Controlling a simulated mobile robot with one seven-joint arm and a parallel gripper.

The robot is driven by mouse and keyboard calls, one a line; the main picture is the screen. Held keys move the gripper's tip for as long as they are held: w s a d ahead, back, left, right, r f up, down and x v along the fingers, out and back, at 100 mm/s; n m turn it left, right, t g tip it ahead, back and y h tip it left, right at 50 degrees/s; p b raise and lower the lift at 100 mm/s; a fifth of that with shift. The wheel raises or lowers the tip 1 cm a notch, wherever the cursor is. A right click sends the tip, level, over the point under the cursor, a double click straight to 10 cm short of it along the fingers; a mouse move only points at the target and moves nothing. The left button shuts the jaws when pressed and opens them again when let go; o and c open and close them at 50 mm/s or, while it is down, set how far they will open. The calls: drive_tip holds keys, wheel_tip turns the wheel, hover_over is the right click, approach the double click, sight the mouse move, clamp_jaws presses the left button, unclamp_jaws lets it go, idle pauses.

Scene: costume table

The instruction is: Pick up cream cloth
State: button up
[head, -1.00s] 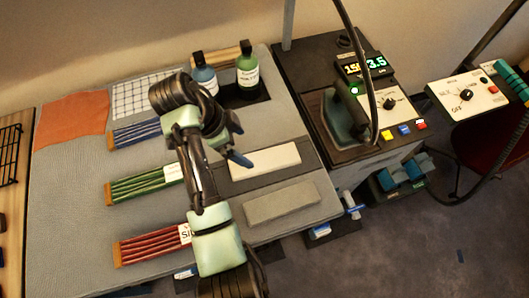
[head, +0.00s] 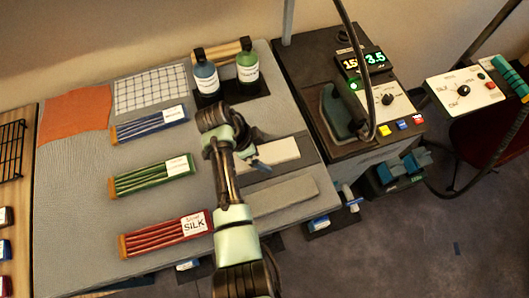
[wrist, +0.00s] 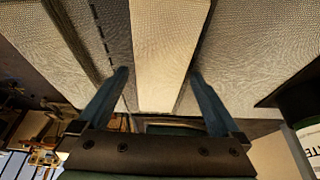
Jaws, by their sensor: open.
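The cream cloth (head: 283,151) is a pale folded strip lying flat on the grey table mat, right of the middle. A grey strip (head: 287,194) lies in front of it. My gripper (head: 257,165) is over the left end of the cream cloth and hides part of it in the head view. In the wrist view the cream cloth (wrist: 166,45) runs between the two blue fingers of my gripper (wrist: 159,75). The fingers are apart, one on each side of the strip, and hold nothing. I cannot tell how high they are above the mat.
Two bottles, blue (head: 206,76) and green (head: 247,68), stand behind my gripper. Blue (head: 150,124), green (head: 152,176) and red (head: 166,233) bundles lie to the left. A dark iron (head: 341,113) stands to the right. The mat (head: 75,200) is bare at the left.

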drive_tip(key=shift+c, duration=0.3)
drive_tip(key=c, duration=1.2)
drive_tip(key=shift+r, duration=0.1)
